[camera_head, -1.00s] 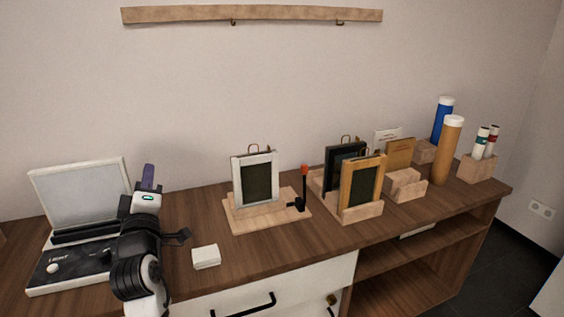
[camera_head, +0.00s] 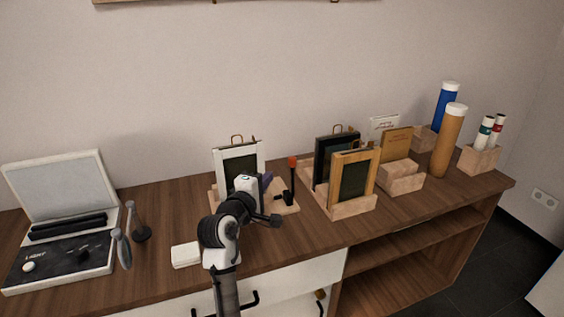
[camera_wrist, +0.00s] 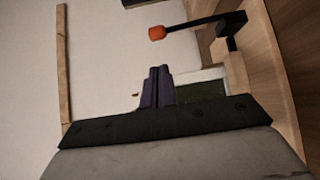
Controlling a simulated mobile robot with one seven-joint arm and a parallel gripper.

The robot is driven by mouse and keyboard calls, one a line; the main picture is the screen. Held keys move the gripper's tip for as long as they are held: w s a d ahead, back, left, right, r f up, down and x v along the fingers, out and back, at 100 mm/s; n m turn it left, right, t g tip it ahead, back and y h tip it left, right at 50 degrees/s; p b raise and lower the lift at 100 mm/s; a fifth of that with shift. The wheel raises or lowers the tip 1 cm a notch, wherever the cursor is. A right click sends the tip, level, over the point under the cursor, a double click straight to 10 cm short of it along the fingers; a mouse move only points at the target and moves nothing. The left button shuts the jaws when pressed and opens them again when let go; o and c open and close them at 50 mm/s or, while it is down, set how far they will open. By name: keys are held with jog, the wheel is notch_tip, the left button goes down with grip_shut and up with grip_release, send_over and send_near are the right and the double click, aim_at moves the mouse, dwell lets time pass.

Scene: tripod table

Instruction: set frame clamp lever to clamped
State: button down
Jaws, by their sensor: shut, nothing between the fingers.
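The frame clamp lever (camera_head: 291,178) is a black upright lever with an orange-red tip, at the right end of a wooden base (camera_head: 284,208). The base carries a white-bordered frame (camera_head: 238,158). In the wrist view the lever (camera_wrist: 203,25) shows at the top with its orange tip (camera_wrist: 157,33) to the left. My gripper (camera_head: 266,180) is in front of the frame, left of the lever and apart from it. Its purple fingers (camera_wrist: 158,86) are shut and empty. My arm hides part of the frame and base.
A wooden rack to the right holds a dark frame (camera_head: 335,148) and a tan frame (camera_head: 354,175). A white block (camera_head: 186,255) lies left of my arm. An open device (camera_head: 63,222) and two grey upright tools (camera_head: 137,224) stand at the left. A wall rail (camera_wrist: 62,60) shows.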

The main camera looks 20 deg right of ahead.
aim_at(292, 177)
jog(key=p+x, duration=0.2)
jog(key=x, duration=0.8)
jog(key=shift+s+f, duration=0.1)
jog(key=shift+s+m+b, duration=0.3)
jog(key=shift+b, duration=0.55)
